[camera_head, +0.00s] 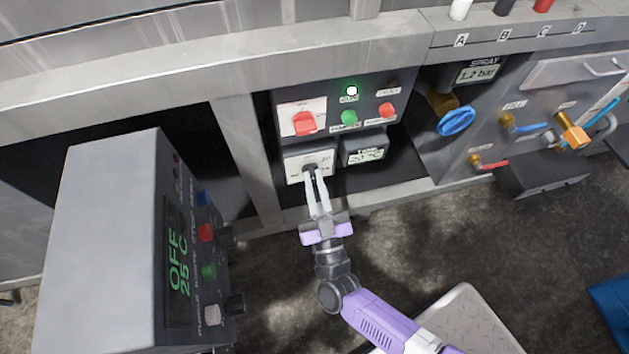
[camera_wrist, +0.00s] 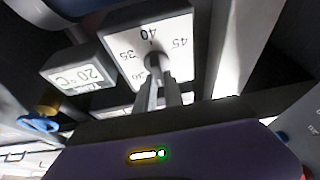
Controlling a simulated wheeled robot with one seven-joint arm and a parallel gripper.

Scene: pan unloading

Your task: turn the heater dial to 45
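The heater dial (camera_head: 309,168) is a dark grey knob on a white scale plate, low on the dark control panel. The wrist view shows the same dial (camera_wrist: 154,64) close up, with the numbers 35, 40 and 45 around it, 40 at the top of that picture. My gripper (camera_head: 313,178) reaches the dial from below in the head view. Its two pale fingers, also in the wrist view (camera_wrist: 159,88), stand a small gap apart with their tips at the knob. The tips hide part of the knob, so its pointer and any grip on it are unclear.
A tank display (camera_head: 365,153), reading 20 °C in the wrist view (camera_wrist: 77,75), juts out beside the dial. A red switch (camera_head: 304,123) and green and red buttons sit above. A grey box (camera_head: 105,255) reading OFF, 25 C stands at left. A blue valve wheel (camera_head: 457,121) is at right.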

